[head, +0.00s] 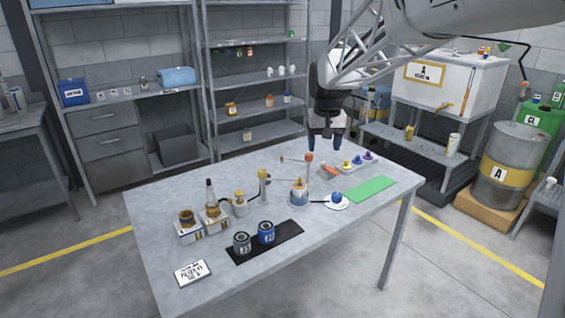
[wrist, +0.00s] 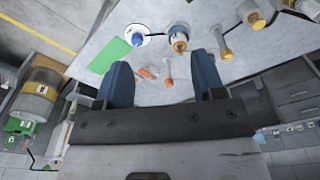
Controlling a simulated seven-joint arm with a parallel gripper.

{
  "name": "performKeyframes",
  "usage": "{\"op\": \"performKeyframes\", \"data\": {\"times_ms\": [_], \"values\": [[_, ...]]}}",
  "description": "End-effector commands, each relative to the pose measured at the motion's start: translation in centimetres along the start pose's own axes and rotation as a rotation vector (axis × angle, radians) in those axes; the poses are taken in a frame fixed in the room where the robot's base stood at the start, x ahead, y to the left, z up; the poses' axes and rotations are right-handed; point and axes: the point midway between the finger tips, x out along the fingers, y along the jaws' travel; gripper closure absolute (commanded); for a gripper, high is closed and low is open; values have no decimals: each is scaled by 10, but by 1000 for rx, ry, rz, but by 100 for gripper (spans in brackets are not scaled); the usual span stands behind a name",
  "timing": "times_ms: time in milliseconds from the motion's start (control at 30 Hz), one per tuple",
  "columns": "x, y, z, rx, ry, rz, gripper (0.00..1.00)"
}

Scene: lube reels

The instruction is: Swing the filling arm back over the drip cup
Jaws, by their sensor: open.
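My gripper (head: 325,145) is open above the far part of the grey table, its two blue fingers pointing down. In the wrist view the gripper (wrist: 163,76) has nothing held between its fingers. A slim upright with an orange top (head: 309,160) stands below and left of it; it also shows in the wrist view (wrist: 168,70). A yellowish post (head: 262,188) stands further left, with thin dark rods near it. A round container with an orange-yellow top (head: 299,190) stands between them and the front. I cannot tell which parts are the filling arm and the drip cup.
A blue-topped item sits on a white dish (head: 337,205) beside a green mat (head: 370,189). Several coloured knobs stand in a row (head: 357,162) at the back right. Two cans (head: 254,238) stand on a black strip in front. Bottles and jars (head: 211,205) stand left.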

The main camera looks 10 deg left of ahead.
Motion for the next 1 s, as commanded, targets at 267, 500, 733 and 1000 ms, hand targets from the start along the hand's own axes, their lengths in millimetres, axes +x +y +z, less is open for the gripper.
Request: {"op": "performKeyframes", "data": {"times_ms": [267,500,733,1000], "values": [[32,-39,-64,-43,-24,-3,37],[64,-76,-113,-78,-43,-6,37],[99,-114,-156,-111,-61,-7,37],[140,-157,-195,-146,-78,-8,37]]}}
